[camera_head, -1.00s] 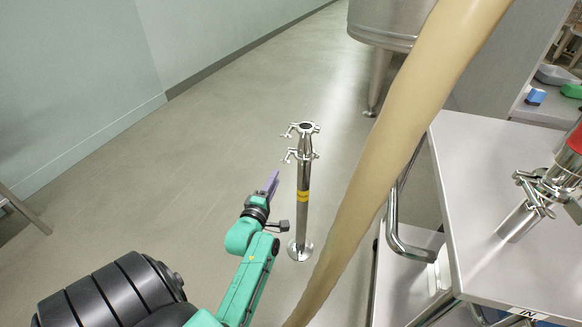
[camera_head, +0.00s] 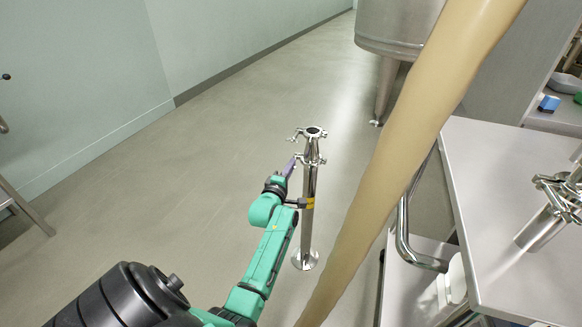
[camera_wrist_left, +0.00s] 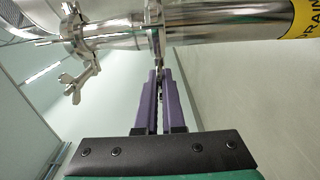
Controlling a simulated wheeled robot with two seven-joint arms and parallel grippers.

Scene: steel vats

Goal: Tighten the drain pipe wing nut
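The steel drain pipe (camera_head: 309,185) stands upright on a round foot (camera_head: 305,260) on the floor. Its yellow label, partly reading DRAIN, shows in the left wrist view (camera_wrist_left: 303,20). An upper clamp (camera_head: 313,133) with a wing nut sits at its top; that wing nut hangs free in the left wrist view (camera_wrist_left: 76,81). A lower clamp (camera_head: 314,160) sits just below. My left gripper (camera_head: 291,161) reaches the lower clamp from the left. Its purple fingers (camera_wrist_left: 160,76) are close together, with the lower wing nut (camera_wrist_left: 158,68) between their tips, mostly hidden. My right gripper is out of view.
A beige hose or pole (camera_head: 405,150) crosses diagonally in front, right of the pipe. A steel table (camera_head: 500,190) with a clamped pipe piece (camera_head: 545,225) stands at the right. A vat (camera_head: 395,25) is behind. The floor left of the pipe is clear.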

